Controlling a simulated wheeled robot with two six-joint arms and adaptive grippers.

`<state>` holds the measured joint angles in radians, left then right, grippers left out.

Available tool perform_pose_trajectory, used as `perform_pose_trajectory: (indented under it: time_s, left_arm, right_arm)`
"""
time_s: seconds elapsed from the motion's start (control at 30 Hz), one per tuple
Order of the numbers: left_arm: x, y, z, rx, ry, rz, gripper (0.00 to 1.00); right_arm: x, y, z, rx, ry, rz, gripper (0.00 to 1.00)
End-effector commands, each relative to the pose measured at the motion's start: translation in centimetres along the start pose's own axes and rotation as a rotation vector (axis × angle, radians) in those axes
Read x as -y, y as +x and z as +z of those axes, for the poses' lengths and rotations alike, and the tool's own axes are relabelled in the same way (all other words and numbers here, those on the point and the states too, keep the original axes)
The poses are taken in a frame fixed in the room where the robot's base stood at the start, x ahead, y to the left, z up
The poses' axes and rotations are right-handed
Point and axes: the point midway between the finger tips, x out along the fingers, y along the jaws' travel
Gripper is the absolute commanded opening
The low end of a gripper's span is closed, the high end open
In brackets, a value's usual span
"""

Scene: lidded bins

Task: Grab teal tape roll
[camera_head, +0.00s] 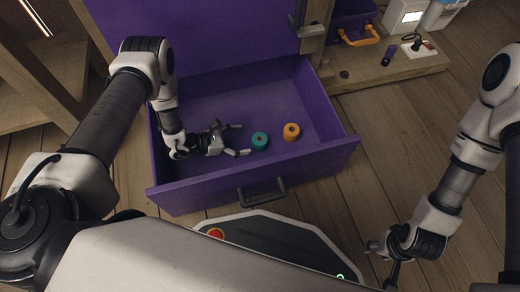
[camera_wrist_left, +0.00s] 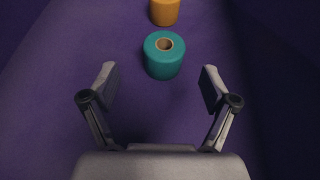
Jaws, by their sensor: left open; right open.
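The teal tape roll (camera_head: 260,141) stands upright on the floor of the open purple drawer (camera_head: 180,195). It also shows in the left wrist view (camera_wrist_left: 163,60), just beyond the fingertips and roughly centred between them, with its brown core facing up. My left gripper (camera_head: 240,140) is inside the drawer, left of the teal roll, open and empty, with its fingers pointing at the roll; its two fingers also show in the left wrist view (camera_wrist_left: 160,88). My right gripper (camera_head: 380,248) is outside the drawer at the lower right, far from the roll; its fingers are small and partly hidden.
An orange tape roll (camera_head: 291,132) stands right of the teal roll, and beyond it in the left wrist view (camera_wrist_left: 164,10). The drawer walls surround both rolls. A wooden shelf (camera_head: 400,72) with a purple bin and small items is at the upper right.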

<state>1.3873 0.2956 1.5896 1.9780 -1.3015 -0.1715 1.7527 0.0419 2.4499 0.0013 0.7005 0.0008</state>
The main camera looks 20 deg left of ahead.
Motion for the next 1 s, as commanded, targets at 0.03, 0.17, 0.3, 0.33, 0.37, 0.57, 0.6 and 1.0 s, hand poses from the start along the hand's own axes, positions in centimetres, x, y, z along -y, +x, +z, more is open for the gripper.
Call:
perform_pose_trajectory:
  time_s: [0.03, 0.17, 0.3, 0.33, 0.37, 0.57, 0.6, 1.0]
  left_arm:
    - [0.0, 0.9, -0.1, 0.002, 0.003, -0.002, 0.86]
    - [0.2, 2.6, -0.1, 0.002, 0.002, -0.004, 0.86]
    - [0.6, 5.3, -0.2, 0.001, 0.002, -0.006, 0.86]
    - [0.5, 5.8, -0.1, 0.0, 0.003, -0.006, 0.86]
    - [0.5, 6.2, 0.0, 0.0, 0.003, -0.006, 0.86]
    - [0.5, 6.9, 0.5, -0.001, 0.0, -0.003, 0.86]
    - [0.5, 6.9, 0.6, -0.001, 0.0, -0.003, 0.86]
    - [0.5, 6.9, 0.5, -0.002, 0.0, -0.004, 0.21]
  right_arm:
    - [0.0, 0.6, 0.0, -0.001, 0.001, 0.0, 0.43]
    - [0.0, 1.6, -0.1, -0.002, 0.003, 0.0, 0.43]
    - [-0.1, 3.8, -0.2, -0.004, 0.007, 0.001, 0.43]
    - [-0.1, 4.0, -0.2, -0.005, 0.008, 0.001, 0.43]
    - [-0.1, 4.1, -0.2, -0.005, 0.008, 0.001, 0.43]
    - [-0.1, 4.1, -0.2, -0.006, 0.01, 0.001, 0.43]
    - [-0.1, 4.1, -0.2, -0.006, 0.01, 0.001, 0.43]
    - [-0.1, 4.1, -0.2, -0.006, 0.009, 0.001, 0.43]
